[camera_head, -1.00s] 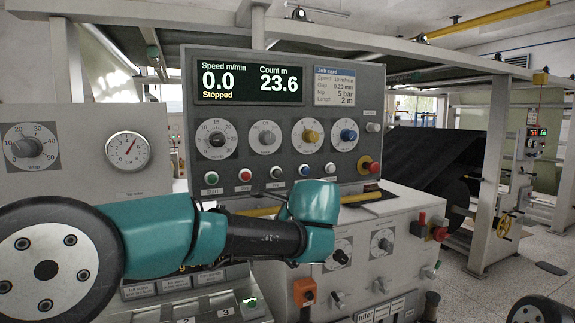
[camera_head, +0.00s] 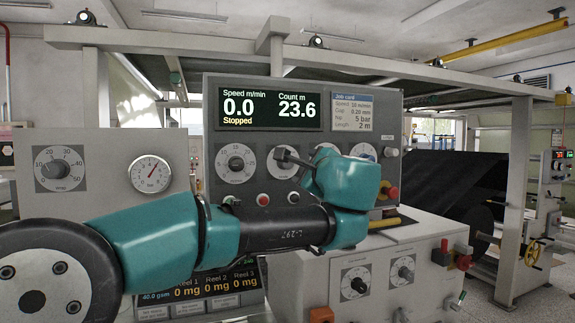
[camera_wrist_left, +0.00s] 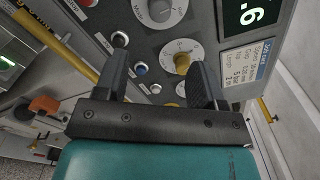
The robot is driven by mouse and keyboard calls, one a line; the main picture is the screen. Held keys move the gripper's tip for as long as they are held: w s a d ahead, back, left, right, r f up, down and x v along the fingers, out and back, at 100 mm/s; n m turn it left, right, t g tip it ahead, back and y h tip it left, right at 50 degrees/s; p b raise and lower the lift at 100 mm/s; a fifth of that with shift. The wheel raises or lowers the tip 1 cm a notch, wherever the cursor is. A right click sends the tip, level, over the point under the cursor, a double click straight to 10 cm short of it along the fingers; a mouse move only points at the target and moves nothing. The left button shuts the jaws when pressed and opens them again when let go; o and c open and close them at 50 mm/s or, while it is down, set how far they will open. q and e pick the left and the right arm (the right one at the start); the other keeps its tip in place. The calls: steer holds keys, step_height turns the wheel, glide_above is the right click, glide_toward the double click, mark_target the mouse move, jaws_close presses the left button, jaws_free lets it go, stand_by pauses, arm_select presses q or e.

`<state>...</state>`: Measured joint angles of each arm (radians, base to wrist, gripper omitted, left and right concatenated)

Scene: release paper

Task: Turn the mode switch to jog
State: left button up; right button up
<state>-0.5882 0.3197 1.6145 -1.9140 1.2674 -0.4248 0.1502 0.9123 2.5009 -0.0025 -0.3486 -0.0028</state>
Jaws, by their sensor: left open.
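The mode switch is most likely the dial with a grey knob (camera_head: 283,162), second from left on the grey control panel (camera_head: 208,110). A gripper finger partly covers it in the head view, and its setting cannot be read. In the left wrist view the same dial (camera_wrist_left: 160,10) is cut by the top edge. My left gripper (camera_head: 292,157) is open and empty in front of the panel. In the left wrist view its fingers (camera_wrist_left: 160,68) spread below the dial, with a yellow knob (camera_wrist_left: 182,62) between them in the picture. Contact cannot be told.
A dial with a grey knob (camera_head: 236,163) is left of the mode switch. A row of push buttons (camera_head: 263,199) runs below the dials. The display (camera_head: 268,109) reads 0.0, 23.6 and Stopped. A red stop button (camera_head: 392,193) is at the lower right.

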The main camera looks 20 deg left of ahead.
arm_select(q)
steer(key=x, duration=1.5)
steer(key=shift+a, duration=0.1)
steer(key=shift+c, duration=0.4)
steer(key=c, duration=0.8)
steer(key=shift+c, duration=0.2)
steer(key=shift+n, duration=0.5)
steer(key=n, duration=0.8)
